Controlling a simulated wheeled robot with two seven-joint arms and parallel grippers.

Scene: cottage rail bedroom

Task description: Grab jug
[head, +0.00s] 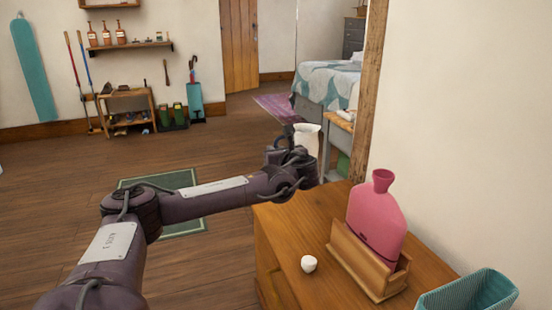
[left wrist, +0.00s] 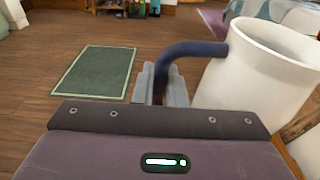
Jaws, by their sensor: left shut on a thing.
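The jug (head: 307,138) is white with a dark blue handle, and it is at the far end of my left arm in the head view. In the left wrist view the jug (left wrist: 258,75) fills the right side, and its handle (left wrist: 190,48) reaches left between the fingers. My left gripper (left wrist: 162,82) is shut on the handle. In the head view the left gripper (head: 290,158) partly covers the jug. The jug looks about upright; whether its base touches anything is hidden. My right gripper is not in view.
A wooden post (head: 369,90) and wall are at right. A green mat (head: 187,228) lies on open floor.

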